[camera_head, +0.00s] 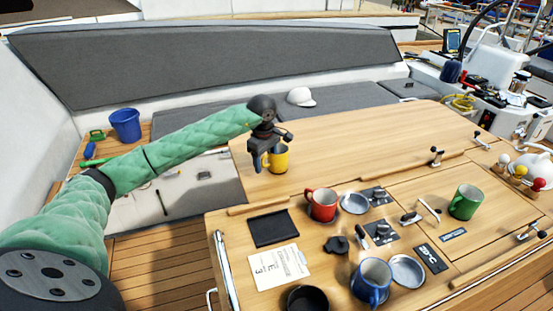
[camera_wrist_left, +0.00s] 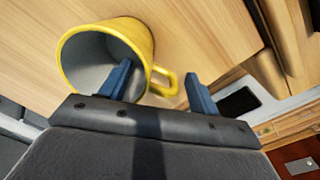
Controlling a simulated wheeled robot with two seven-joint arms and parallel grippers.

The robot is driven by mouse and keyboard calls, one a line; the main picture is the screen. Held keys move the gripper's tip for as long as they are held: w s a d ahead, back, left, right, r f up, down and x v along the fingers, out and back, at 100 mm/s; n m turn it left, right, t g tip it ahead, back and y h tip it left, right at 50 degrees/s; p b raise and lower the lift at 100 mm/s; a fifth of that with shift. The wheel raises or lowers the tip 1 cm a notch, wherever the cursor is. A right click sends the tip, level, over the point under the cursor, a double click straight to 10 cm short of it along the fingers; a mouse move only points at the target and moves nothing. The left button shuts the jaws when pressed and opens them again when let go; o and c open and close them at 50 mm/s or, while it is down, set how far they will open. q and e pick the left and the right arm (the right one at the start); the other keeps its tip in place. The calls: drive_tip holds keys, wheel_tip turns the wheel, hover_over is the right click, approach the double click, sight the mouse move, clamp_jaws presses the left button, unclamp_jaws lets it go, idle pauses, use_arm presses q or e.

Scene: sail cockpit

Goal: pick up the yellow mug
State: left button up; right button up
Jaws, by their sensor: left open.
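The yellow mug (camera_head: 279,159) stands upright on the wooden table, near its far left part. It also shows large in the left wrist view (camera_wrist_left: 148,40), with its grey inside and its handle toward the right. My left gripper (camera_head: 257,162) is at the mug's left side, pointing down. Its blue fingers (camera_wrist_left: 160,85) are open. In the left wrist view one finger overlaps the mug's mouth and the other is beyond the handle. I cannot tell whether either finger touches the mug. My right gripper is not in view.
A red mug (camera_head: 321,205), a green mug (camera_head: 464,202) and a blue mug (camera_head: 371,282) stand on the table. A black tray (camera_head: 273,229) and a paper sheet (camera_head: 279,266) lie at the near left. A white cap (camera_head: 300,97) lies on the bench behind. The table's far middle is clear.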

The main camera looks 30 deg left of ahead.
use_arm(q)
drive_tip(key=shift+c, duration=0.4)
drive_tip(key=c, duration=1.1)
drive_tip(key=shift+c, duration=0.3)
drive_tip(key=shift+r, duration=0.1)
